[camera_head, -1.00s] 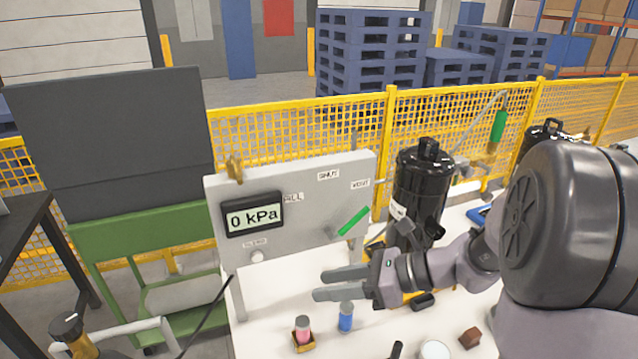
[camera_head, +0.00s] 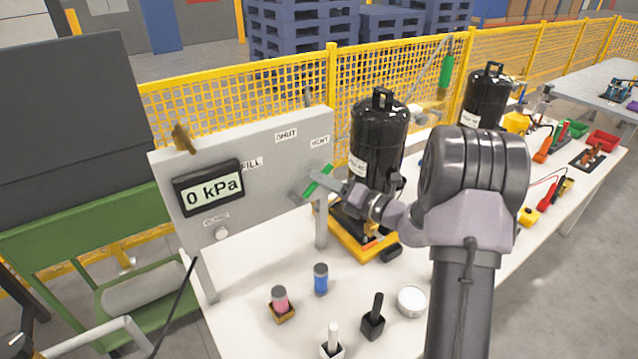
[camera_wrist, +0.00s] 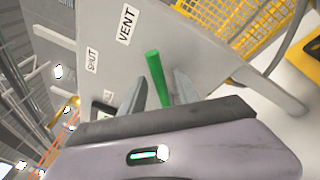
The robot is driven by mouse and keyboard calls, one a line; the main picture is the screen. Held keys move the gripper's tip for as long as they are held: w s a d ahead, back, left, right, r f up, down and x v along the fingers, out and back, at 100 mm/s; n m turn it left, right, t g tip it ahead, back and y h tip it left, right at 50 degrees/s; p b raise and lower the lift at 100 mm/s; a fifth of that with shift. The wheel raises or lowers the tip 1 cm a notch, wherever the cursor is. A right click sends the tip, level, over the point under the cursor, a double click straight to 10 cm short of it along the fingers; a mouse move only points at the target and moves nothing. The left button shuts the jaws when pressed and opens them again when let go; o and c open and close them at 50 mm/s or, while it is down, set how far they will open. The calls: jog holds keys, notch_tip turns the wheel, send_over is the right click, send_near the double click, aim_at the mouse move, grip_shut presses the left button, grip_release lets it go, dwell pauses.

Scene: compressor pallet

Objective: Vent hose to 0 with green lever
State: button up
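The green lever (camera_head: 318,181) sits on the right part of a grey panel (camera_head: 262,150). It slants up and right, its end towards the VENT label (camera_head: 320,141). The display (camera_head: 209,188) on the panel reads 0 kPa. My gripper (camera_head: 333,180) is at the lever in the head view, partly overlapping it. In the wrist view, the green lever (camera_wrist: 157,80) stands between my two separated fingers (camera_wrist: 158,92), with visible gaps on both sides. The lever's base is partly hidden in the head view.
A black compressor (camera_head: 378,140) stands close behind and right of my gripper. A yellow mesh fence (camera_head: 240,100) runs behind.

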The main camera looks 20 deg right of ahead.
jog(key=shift+x, duration=0.9)
grip_shut()
dwell(0.8)
